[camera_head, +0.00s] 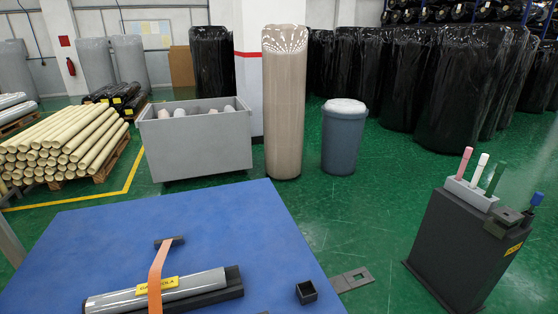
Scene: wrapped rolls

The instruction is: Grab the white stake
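The white stake (479,167) stands upright, slightly tilted, in a light grey block holder (470,192) on top of a dark stand (460,245) at the right. A pink stake (464,162) is just left of it and a green stake (495,178) just right of it in the same holder. A blue-topped piece (535,200) stands further right on the dark stand. The lower end of the white stake is hidden in the holder.
A blue table (200,240) fills the front left, with a grey roll (160,292) in a dark cradle under an orange strap (157,272) and a small black open box (306,292). Green floor is open between table and stand.

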